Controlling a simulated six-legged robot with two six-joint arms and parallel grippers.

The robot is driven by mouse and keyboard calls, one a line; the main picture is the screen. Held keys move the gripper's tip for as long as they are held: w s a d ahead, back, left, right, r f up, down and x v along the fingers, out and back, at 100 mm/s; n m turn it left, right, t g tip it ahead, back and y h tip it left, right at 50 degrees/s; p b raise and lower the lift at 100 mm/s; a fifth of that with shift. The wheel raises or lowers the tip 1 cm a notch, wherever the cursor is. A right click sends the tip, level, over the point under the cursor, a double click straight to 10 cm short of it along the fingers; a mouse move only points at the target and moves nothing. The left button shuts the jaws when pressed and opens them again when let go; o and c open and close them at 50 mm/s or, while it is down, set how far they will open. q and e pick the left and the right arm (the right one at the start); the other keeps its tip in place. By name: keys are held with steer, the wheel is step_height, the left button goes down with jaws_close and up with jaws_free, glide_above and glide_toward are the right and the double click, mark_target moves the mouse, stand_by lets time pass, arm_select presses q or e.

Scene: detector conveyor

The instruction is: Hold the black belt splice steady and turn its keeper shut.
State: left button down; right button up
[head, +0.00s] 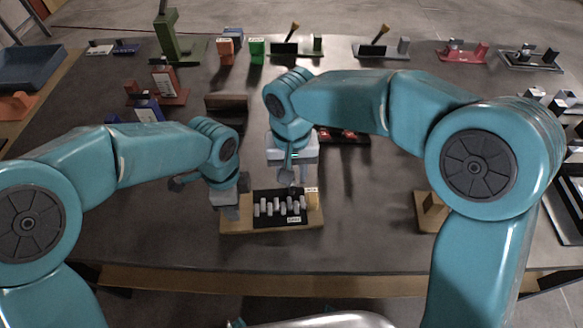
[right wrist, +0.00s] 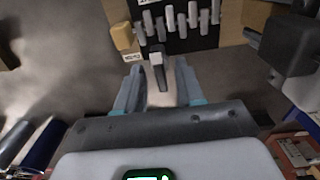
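The black belt splice (head: 268,220) lies on a wooden board (head: 238,227) at the front middle of the table, with a row of grey pegs across it. The right wrist view shows the splice (right wrist: 182,42) too. A grey lever with a dark end, apparently the keeper (right wrist: 161,76), sticks out from its edge. My right gripper (right wrist: 157,75) is open above the splice, one finger on each side of the lever with gaps showing. My left gripper (head: 230,203) is at the board's left end; its grip there is unclear. It also shows in the right wrist view (right wrist: 285,45).
A tan block (head: 312,198) stands on the board's right end. A wooden piece (head: 430,212) lies to the right, and a dark tray with red parts (head: 345,137) lies behind. Several fixtures line the back edge. The table in front of the board is clear.

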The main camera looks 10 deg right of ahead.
step_height(320, 180, up, 12)
stand_by(0.4)
arm_select(q)
steer(key=c, duration=0.6)
jaws_free()
steer(key=shift+o, duration=0.2)
